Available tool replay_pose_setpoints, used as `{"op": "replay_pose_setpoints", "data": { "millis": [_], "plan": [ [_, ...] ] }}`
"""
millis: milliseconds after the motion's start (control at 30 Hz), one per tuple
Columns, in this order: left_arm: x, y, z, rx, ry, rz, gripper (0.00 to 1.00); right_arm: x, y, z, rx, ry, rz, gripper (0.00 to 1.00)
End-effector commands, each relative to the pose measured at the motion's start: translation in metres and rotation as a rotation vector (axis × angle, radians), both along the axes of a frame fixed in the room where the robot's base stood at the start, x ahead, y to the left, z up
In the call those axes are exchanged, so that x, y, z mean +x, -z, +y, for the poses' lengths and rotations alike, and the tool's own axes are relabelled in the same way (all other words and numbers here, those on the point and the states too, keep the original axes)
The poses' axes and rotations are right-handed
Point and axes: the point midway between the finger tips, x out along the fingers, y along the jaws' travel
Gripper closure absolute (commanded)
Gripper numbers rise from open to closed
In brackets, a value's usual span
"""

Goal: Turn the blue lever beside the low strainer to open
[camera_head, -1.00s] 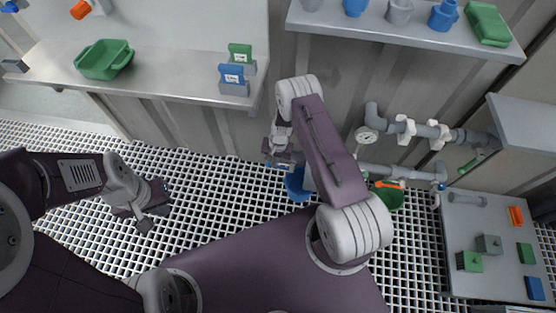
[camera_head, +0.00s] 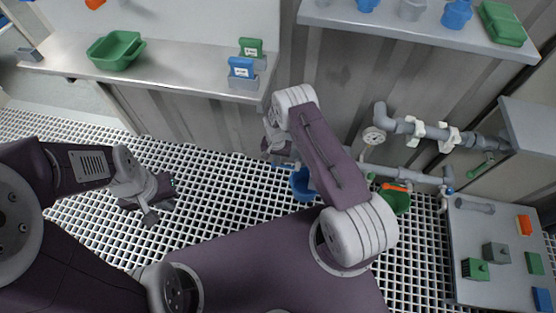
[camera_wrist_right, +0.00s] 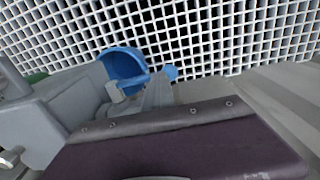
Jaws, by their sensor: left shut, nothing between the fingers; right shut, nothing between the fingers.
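My right gripper (camera_head: 278,156) is low over the grating near the wall foot, partly behind my own arm. A small blue piece (camera_head: 284,165), perhaps the lever, shows at its fingers; it also seems to show in the right wrist view (camera_wrist_right: 170,72). I cannot tell if they touch. The low strainer is not clearly visible; my arm hides part of the low pipe (camera_head: 408,174). Another small blue part (camera_head: 447,189) is at that pipe's right end. My left gripper (camera_head: 150,208) is shut and empty above the grating at left. The right gripper is shut and empty.
A blue bucket (camera_head: 302,186) stands just beside the right gripper, also in the right wrist view (camera_wrist_right: 122,66). A green bucket (camera_head: 399,203) with an orange handle (camera_head: 396,187) above it is further right. A gauge (camera_head: 373,136) and upper pipe are on the wall. Grating at left is clear.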

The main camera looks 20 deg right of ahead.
Motion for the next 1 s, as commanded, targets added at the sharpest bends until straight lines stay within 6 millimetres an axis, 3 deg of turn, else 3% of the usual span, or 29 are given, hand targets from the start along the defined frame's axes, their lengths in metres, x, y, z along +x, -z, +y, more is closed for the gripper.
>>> {"op": "replay_pose_setpoints", "data": {
  "millis": [33, 433, 700, 1000],
  "plan": [
    [0.000, 0.004, 0.000, 0.000, 0.000, 0.000, 1.00, 0.000, 0.008, 0.007, 0.006, -0.002, -0.009, 1.00],
    [0.000, 0.001, 0.000, 0.000, 0.000, 0.000, 1.00, -0.001, 0.003, 0.006, 0.006, -0.002, -0.008, 1.00],
    [0.000, -0.030, 0.000, 0.000, 0.000, 0.000, 1.00, -0.005, -0.054, 0.000, 0.000, 0.002, -0.015, 1.00],
    [-0.001, -0.065, 0.000, 0.000, 0.000, 0.000, 1.00, -0.065, -0.096, -0.048, -0.001, 0.005, -0.011, 1.00]
  ]
}}
